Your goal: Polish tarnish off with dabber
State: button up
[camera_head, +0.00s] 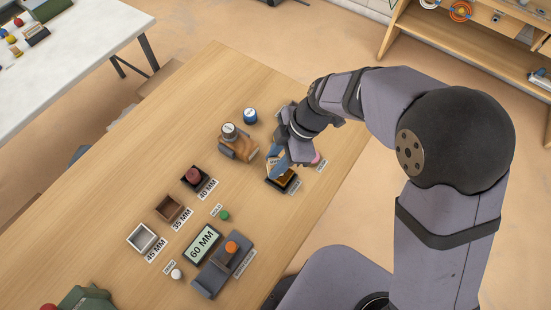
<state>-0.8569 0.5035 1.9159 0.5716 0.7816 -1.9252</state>
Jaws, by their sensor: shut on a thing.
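My gripper (279,163) is at the right part of the wooden table, pointing down over a small dark tray (290,186) with an orange-brown face. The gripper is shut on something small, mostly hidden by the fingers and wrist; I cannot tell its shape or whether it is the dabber. I also cannot tell whether it touches the tray or is just above it. A pink rounded thing (316,158) shows just right of the gripper, partly hidden by it. No tarnish can be made out at this size.
Left of the gripper stand a brown wooden block with a grey-topped knob (241,148) and a blue jar (250,116). Nearer are square boxes (142,238), a 60 MM display (202,243), a grey device with an orange knob (222,264) and a green button (224,215). The table's upper left is clear.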

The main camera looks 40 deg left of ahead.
jog(key=shift+f+b, duration=1.55)
jog(key=shift+f, duration=2.3)
jog(key=shift+w+r+p, duration=0.35)
jog(key=shift+w+r, duration=0.05)
jog(key=shift+w, duration=0.1)
jog(key=shift+c, duration=0.2)
jog(key=shift+w+f, duration=0.1)
jog(key=shift+w, duration=0.25)
jog(key=shift+w+p, duration=1.2)
jog(key=shift+w, duration=1.1)
jog(key=shift+s+p, duration=0.1)
jog(key=shift+p, duration=0.45)
jog(key=shift+s+f+b, duration=0.3)
jog(key=shift+s+b, duration=0.05)
jog(key=shift+b, duration=0.2)
jog(key=shift+s+b, duration=1.3)
jog(key=shift+s, duration=1.4)
jog(key=shift+r+p, duration=2)
jog(key=shift+r, duration=2.3)
